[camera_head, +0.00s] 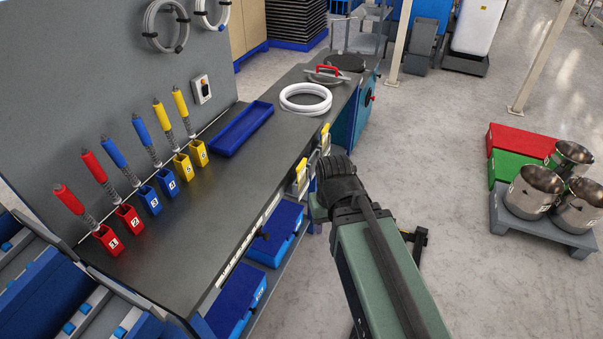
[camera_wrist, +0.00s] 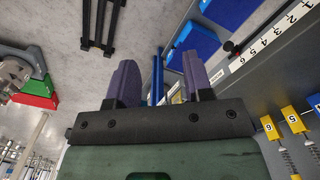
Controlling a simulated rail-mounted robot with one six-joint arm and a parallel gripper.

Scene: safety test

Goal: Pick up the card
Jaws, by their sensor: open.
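No card can be made out for certain. Two small yellow-and-pale items hang on the front side of the workbench in the head view, a nearer one (camera_head: 301,172) and a farther one (camera_head: 325,132); either may be or hold the card. In the wrist view a small pale yellow item (camera_wrist: 177,97) shows beyond my gripper, partly hidden by its right finger. My gripper (camera_wrist: 160,78) is open, with two purple-grey fingers apart and nothing held between them. In the head view my arm's dark wrist is beside the bench front, and the fingers are hidden.
The grey workbench (camera_head: 215,215) carries numbered red, blue and yellow holders with tools, a blue tray (camera_head: 241,128) and white rings (camera_head: 305,98). Blue drawers (camera_head: 236,300) sit below it. Steel pots (camera_head: 535,188) stand on a pallet at right. The floor between is mostly clear.

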